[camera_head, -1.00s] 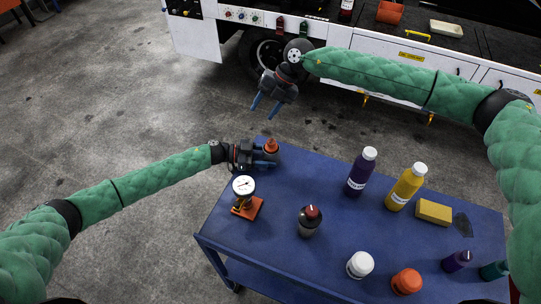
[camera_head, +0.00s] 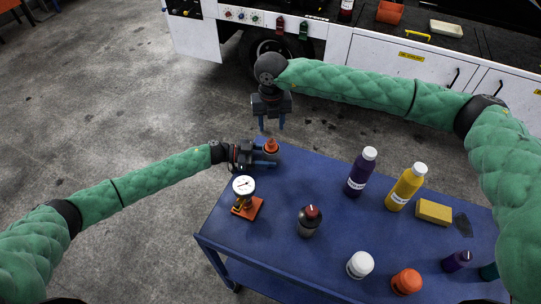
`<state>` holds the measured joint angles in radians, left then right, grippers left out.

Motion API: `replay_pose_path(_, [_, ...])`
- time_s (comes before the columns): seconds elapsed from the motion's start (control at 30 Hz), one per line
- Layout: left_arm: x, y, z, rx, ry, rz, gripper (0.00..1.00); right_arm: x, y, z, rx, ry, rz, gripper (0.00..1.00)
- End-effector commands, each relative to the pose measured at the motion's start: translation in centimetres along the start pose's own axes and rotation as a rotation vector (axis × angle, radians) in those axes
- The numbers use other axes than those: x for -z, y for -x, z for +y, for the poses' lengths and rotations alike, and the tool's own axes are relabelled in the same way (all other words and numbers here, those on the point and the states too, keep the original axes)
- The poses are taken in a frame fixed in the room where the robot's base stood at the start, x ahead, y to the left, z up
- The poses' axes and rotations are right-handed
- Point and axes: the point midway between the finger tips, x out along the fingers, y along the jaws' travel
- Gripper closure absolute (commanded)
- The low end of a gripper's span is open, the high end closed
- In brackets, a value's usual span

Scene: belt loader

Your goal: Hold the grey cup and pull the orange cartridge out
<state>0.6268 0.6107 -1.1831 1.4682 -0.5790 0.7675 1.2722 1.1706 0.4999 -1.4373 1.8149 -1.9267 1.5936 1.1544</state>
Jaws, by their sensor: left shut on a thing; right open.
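The orange cartridge (camera_head: 271,145) stands upright at the far left corner of the blue cart, its top showing above my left gripper (camera_head: 266,153). The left gripper is shut at its base, around what appears to be the grey cup, which is almost hidden by the fingers. My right gripper (camera_head: 271,124) is open and empty, pointing down, above and slightly beyond the cartridge in the picture. A gap shows between its blue fingertips and the cartridge.
On the blue cart (camera_head: 290,262) stand a gauge (camera_head: 243,187) on an orange base, a dark red-capped bottle (camera_head: 309,221), purple (camera_head: 361,172) and yellow bottles (camera_head: 406,187), a yellow block (camera_head: 433,212), and white (camera_head: 360,265) and orange jars (camera_head: 406,282). A white vehicle (camera_head: 400,62) stands behind.

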Motion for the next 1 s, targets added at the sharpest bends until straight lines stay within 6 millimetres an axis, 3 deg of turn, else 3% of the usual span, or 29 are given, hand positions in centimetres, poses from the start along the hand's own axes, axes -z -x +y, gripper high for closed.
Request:
replay_pose_path(0.6, [-0.1, 0.0, 0.0, 0.0, 0.001, -0.001, 0.59, 0.0, -6.9, 0.0, -0.001, -0.001, 0.002, 0.55])
replay_pose_path(1.0, [-0.1, 0.0, 0.0, 0.0, 0.001, -0.001, 0.59, 0.0, -7.7, 0.0, -0.001, 0.0, 0.0, 0.55])
